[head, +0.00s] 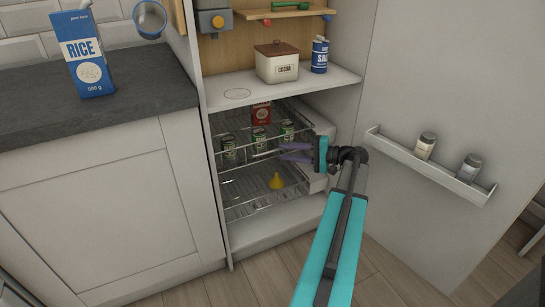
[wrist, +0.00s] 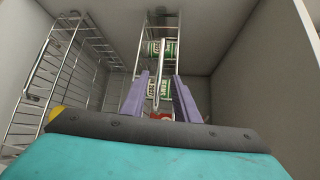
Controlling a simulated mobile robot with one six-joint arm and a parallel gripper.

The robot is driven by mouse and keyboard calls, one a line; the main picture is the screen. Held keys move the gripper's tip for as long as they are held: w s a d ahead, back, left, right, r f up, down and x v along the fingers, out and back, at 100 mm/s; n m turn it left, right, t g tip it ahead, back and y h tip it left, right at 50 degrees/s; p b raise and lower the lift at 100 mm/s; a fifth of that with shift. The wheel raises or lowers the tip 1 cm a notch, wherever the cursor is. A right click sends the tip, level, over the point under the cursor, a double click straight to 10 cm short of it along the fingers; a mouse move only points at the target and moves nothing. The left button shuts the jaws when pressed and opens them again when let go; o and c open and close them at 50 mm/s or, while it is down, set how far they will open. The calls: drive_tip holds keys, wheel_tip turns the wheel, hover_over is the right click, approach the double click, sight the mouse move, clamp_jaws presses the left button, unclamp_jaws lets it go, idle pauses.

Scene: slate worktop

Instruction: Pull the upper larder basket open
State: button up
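The upper larder basket (head: 235,163) is a wire basket inside the open tall cabinet. It holds several green-labelled tins (head: 259,139) and a red box (head: 261,113). My gripper (head: 283,152) reaches in from the right, its two purple fingers pointing at the basket's front. In the wrist view the fingers (wrist: 161,78) are apart. A pale bar (wrist: 160,62) at the basket's front appears between them, with gaps on both sides. I cannot tell whether the fingertips reach past it. Tins show beyond the bar (wrist: 154,87).
The lower wire basket (head: 243,208) holds a yellow funnel (head: 276,181).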

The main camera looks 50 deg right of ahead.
drive_tip(key=shift+b+x, duration=0.5)
drive_tip(key=shift+x, duration=1.7)
clamp_jaws()
